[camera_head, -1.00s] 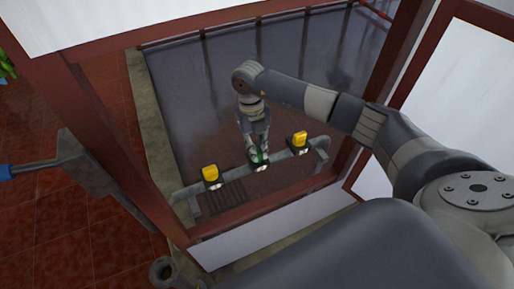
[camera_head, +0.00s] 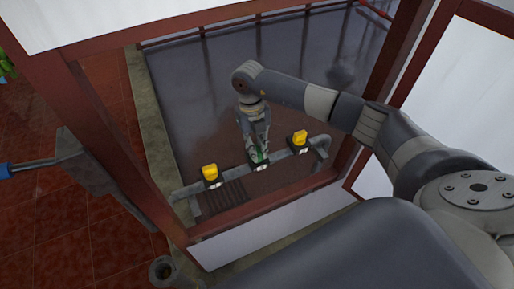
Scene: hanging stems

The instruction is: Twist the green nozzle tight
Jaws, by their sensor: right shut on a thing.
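The green nozzle (camera_head: 258,156) sits on the middle mount of a grey pipe (camera_head: 238,172) that runs across the opening. My right gripper (camera_head: 256,148) reaches down from above and is shut on the green nozzle, its fingers hiding much of it. A yellow nozzle (camera_head: 210,171) stands on the pipe to the left, and another yellow nozzle (camera_head: 299,138) stands on it to the right. My left gripper is not in view.
A dark red frame (camera_head: 110,150) borders the opening, with white panels (camera_head: 262,228) below and to the right. A grey bracket with a blue-ended rod (camera_head: 85,170) is at the left. A dark slatted grate (camera_head: 222,196) lies below the pipe.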

